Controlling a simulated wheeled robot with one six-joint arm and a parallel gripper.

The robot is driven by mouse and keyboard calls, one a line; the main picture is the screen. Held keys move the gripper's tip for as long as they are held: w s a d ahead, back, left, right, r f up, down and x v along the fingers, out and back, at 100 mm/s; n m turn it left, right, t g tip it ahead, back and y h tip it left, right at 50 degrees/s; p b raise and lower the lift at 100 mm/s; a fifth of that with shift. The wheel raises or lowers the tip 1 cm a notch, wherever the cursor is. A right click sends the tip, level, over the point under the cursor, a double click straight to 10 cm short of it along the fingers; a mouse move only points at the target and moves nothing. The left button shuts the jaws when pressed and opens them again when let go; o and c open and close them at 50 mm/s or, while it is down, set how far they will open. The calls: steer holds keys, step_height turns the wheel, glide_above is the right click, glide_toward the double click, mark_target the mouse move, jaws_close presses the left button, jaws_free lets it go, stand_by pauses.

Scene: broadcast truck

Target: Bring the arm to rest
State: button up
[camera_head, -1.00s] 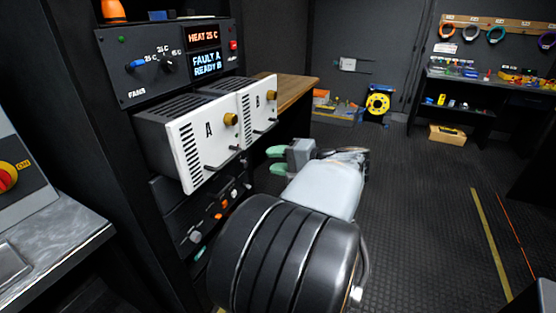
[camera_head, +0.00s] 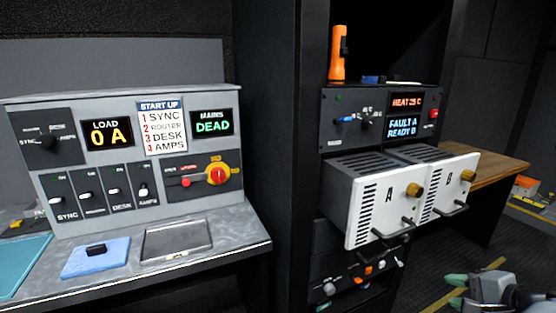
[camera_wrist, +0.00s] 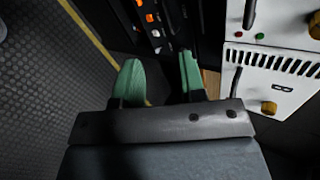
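My gripper (camera_head: 456,291) shows at the bottom right edge of the head view, low over the floor in front of the rack. Most of the rest of my arm is outside that view. In the wrist view my gripper (camera_wrist: 160,78) has its two green fingers apart with nothing between them. The fingers point toward the dark lower rack panel with small knobs and switches. The white amplifier module B (camera_wrist: 278,85) is to the right of the fingers there and does not appear to touch them.
White modules A (camera_head: 378,205) and B (camera_head: 449,194) stick out of the rack. A grey control desk (camera_head: 215,225) with switches and a MAINS DEAD display stands at left. An orange flashlight (camera_head: 338,55) stands on the rack. A wooden tabletop (camera_head: 500,165) is behind.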

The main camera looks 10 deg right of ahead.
steer(key=w+a+r+n+g+h+p, duration=0.1)
steer(key=a+r+n+g+p, duration=0.2)
steer(key=a+n+p, duration=0.4)
steer(key=w+a+r+n+g+h+p, duration=0.1)
steer(key=a+r+n+g+p, duration=0.3)
steer(key=a+n, duration=0.6)
steer(key=a+p, duration=0.2)
steer(key=a, duration=0.6)
steer(key=shift+w+a+r+h+p, duration=0.15)
steer(key=shift+w+a+h+p, duration=0.2)
steer(key=shift+h+p, duration=0.05)
steer(key=shift+d, duration=0.15)
